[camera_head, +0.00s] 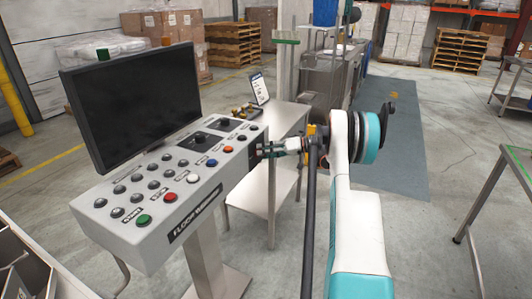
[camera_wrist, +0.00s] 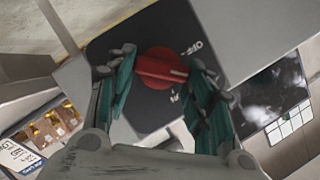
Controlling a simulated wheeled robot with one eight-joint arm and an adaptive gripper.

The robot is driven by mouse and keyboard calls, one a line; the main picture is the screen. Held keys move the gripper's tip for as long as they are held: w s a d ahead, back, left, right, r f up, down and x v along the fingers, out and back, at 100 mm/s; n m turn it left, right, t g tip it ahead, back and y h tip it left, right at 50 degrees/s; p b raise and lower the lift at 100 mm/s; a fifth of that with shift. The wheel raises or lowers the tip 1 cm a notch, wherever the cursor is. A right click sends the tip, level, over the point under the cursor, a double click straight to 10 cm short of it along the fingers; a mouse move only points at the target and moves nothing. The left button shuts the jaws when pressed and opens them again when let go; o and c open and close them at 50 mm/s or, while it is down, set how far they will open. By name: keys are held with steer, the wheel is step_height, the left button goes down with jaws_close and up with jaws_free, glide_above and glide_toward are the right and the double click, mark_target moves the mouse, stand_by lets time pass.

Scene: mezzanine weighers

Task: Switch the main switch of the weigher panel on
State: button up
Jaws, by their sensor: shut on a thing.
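The weigher panel (camera_head: 165,190) is a grey slanted console on a pedestal, with rows of buttons. Its main switch (camera_wrist: 160,68) shows in the wrist view as a red rotary knob on a dark plate (camera_wrist: 140,35). A white mark on the knob points right, near white lettering that seems to include "OFF". My gripper (camera_wrist: 163,82) has a green-padded finger on each side of the knob and is shut on it. In the head view my gripper (camera_head: 268,150) is at the panel's right end face, and the knob is hidden there.
A dark monitor (camera_head: 135,100) stands behind the buttons. A metal table (camera_head: 262,190) is just beyond the panel's right end, close to my arm. A green-edged bench (camera_head: 485,195) stands at the right. Open floor (camera_head: 415,215) lies between.

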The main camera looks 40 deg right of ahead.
steer(key=shift+w+d+f+m+t+y+b, duration=0.15)
steer(key=shift+m+y+b, duration=0.35)
steer(key=shift+m, duration=0.75)
steer(key=shift+s+f+m+t+y+b, duration=0.2)
steer(key=shift+m+y, duration=0.5)
steer(key=shift+m, duration=0.5)
steer(key=shift+w+d+f+m+t+y+b, duration=0.1)
steer(key=shift+w+f+m+t+y+b, duration=0.15)
steer(key=shift+m+y, duration=0.7)
steer(key=shift+s+r+m+h, duration=0.1)
steer(key=shift+m+h, duration=0.25)
steer(key=shift+m, duration=0.15)
steer(key=o, duration=1.1)
steer(key=shift+c, duration=0.2)
steer(key=shift+s+d, duration=0.1)
steer(key=v, duration=1.1)
steer(key=shift+s+d, duration=0.25)
